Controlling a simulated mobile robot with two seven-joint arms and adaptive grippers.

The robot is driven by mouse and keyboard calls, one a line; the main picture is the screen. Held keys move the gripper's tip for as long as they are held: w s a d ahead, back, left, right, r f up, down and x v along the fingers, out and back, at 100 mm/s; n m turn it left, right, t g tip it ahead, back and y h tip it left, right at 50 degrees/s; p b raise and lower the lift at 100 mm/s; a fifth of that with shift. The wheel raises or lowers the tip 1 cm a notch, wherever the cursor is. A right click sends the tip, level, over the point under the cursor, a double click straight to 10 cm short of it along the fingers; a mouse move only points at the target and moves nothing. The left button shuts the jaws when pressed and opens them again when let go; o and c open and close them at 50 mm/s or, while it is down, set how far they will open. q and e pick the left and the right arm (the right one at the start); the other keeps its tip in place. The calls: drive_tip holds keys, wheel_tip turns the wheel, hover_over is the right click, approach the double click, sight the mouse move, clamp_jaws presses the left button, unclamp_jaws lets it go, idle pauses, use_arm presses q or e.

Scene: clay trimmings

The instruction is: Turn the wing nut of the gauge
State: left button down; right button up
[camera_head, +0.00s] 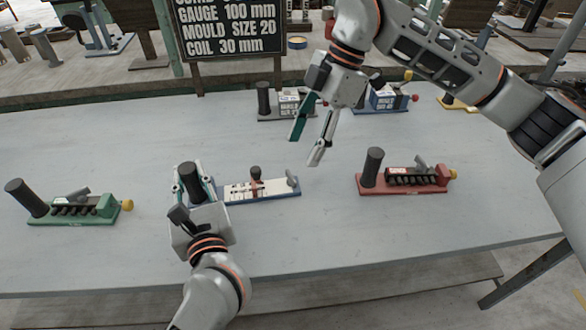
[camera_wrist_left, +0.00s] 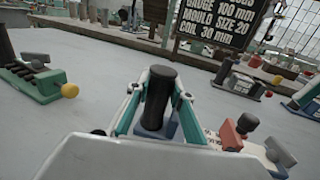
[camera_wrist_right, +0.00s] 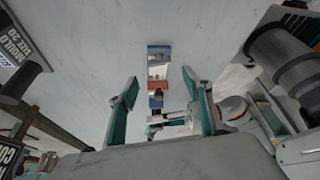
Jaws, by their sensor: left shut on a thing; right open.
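The gauge is a blue-based tool (camera_head: 275,190) with a white marked plate, lying mid-table; its plate and base also show between the fingers in the right wrist view (camera_wrist_right: 158,52). A red slider with a dark knob (camera_head: 256,172) stands on the plate. A grey tilted piece (camera_head: 291,178) sits at its right end; I cannot tell which piece is the wing nut. My left gripper (camera_head: 194,178) is shut on the gauge's dark upright handle, which shows in the left wrist view (camera_wrist_left: 160,92). My right gripper (camera_head: 305,148) is open and empty, above and behind the gauge's right end.
A green tool (camera_head: 75,218) lies to the left and a red tool (camera_head: 405,187) to the right. Two more tools, one grey (camera_head: 290,103) and one blue (camera_head: 385,100), stand behind. A dark sign (camera_head: 230,35) stands at the back. The table in front is clear.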

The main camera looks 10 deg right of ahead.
sight(290, 175)
drive_tip(key=x, duration=0.7)
drive_tip(key=shift+a+f, duration=0.1)
drive_tip(key=shift+f, duration=0.2)
drive_tip(key=c, duration=1.1)
